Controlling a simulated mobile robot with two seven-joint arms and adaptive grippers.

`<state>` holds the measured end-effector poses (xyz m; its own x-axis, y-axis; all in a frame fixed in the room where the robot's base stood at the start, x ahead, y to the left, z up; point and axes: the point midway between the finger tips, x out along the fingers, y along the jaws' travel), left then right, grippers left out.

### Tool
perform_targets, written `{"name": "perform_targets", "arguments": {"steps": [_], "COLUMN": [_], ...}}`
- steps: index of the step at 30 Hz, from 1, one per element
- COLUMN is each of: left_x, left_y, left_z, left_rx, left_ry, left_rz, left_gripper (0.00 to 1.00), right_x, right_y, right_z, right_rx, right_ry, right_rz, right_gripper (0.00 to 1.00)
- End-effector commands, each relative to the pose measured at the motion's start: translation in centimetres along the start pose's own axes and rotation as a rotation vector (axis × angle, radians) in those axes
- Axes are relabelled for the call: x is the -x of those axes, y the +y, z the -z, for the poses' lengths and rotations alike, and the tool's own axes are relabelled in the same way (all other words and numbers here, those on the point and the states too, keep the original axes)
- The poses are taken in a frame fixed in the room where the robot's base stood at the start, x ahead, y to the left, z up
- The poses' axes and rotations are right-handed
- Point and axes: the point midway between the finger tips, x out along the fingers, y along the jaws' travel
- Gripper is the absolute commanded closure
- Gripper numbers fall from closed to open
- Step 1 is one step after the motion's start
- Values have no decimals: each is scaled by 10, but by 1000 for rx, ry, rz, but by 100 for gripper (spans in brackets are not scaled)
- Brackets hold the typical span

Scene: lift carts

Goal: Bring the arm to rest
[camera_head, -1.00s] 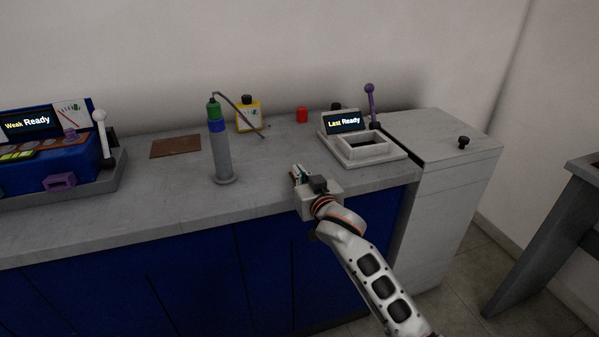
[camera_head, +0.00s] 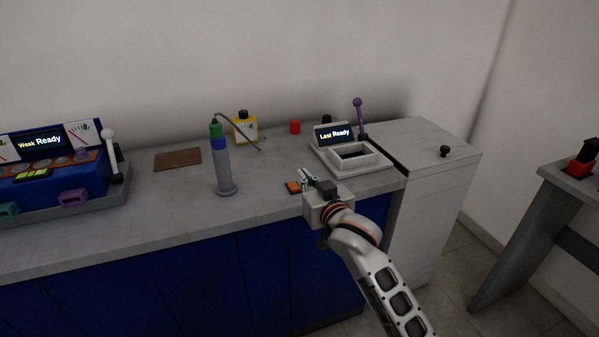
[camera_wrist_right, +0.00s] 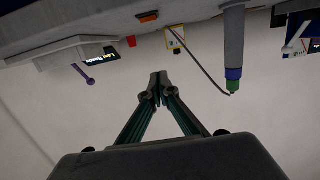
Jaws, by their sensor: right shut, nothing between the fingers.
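My right arm comes in from the lower right of the head view. Its gripper (camera_head: 307,178) is over the front edge of the grey counter, beside a small orange block. In the right wrist view the two fingers of the gripper (camera_wrist_right: 159,88) meet at their tips, with nothing between them. The orange block (camera_head: 293,187) lies on the counter just left of the fingers; it also shows in the right wrist view (camera_wrist_right: 148,16), apart from the fingertips. My left gripper is not in view.
The grey counter (camera_head: 120,222) holds a grey cylinder (camera_head: 222,172) with a green top, a yellow bottle (camera_head: 246,130), a red object (camera_head: 295,127), a "Last Ready" device (camera_head: 381,160) and a blue "Weak Ready" device (camera_head: 80,175). A grey table (camera_head: 562,182) stands at right.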

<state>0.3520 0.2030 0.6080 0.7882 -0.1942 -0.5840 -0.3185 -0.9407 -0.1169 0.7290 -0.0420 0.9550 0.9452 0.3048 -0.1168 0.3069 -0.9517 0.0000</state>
Motion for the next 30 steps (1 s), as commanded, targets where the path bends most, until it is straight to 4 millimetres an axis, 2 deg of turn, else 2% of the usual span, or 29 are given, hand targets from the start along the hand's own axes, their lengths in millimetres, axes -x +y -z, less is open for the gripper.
{"name": "perform_targets", "arguments": {"steps": [4,14,17,20,23,27,30], "left_x": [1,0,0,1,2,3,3], "left_y": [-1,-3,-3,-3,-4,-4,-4], "left_z": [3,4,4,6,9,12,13], "left_rx": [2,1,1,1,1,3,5], "left_ry": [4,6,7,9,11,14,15], "left_rz": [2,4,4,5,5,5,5], "left_gripper": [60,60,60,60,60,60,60], "right_x": [8,8,12,25,50,101,143], "right_y": [0,0,2,7,15,24,29], "right_z": [2,1,-10,-44,-96,-175,-226], "right_rx": [0,0,-1,-3,-4,4,14], "right_ry": [0,-1,-13,-48,-102,-188,-247], "right_rz": [-1,-1,-2,-6,-14,-24,-30], "right_gripper": [100,100,100,100,100,100,100]}}
